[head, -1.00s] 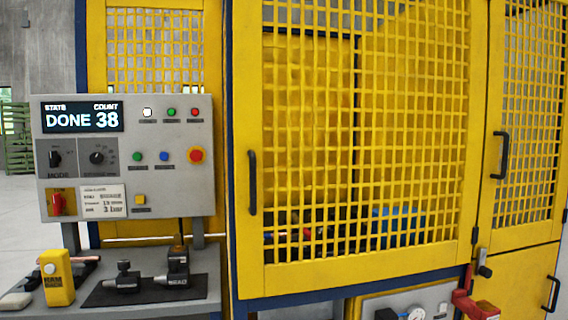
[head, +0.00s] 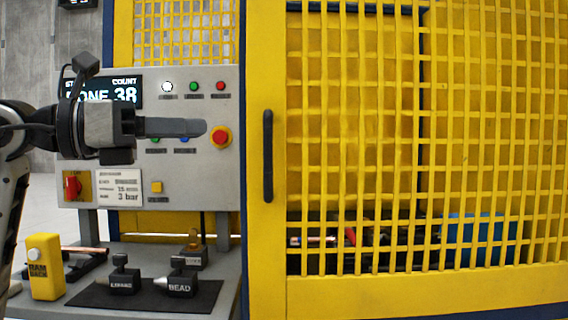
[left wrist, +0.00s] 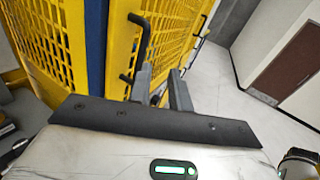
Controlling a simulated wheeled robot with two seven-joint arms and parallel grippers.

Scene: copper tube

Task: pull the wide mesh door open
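The wide mesh door (head: 400,288) is yellow with a square grid and fills the right of the head view. It looks closed. Its black upright bar handle (head: 268,156) is on the left edge of its frame. A black handle, which looks like the same one, shows in the left wrist view (left wrist: 141,36). My left gripper (head: 198,128) is left of the handle, in front of the control panel, with its fingers pointing right and apart from the handle. In the left wrist view its two fingers (left wrist: 161,72) are spread with nothing between them. My right gripper is in neither view.
The grey control panel (head: 212,180) with buttons and a red stop knob (head: 220,137) is behind my left gripper. Below it, a bench holds a yellow block (head: 45,268), a copper tube (head: 85,250) and black tools (head: 180,284). Open floor (left wrist: 230,100) shows in the left wrist view.

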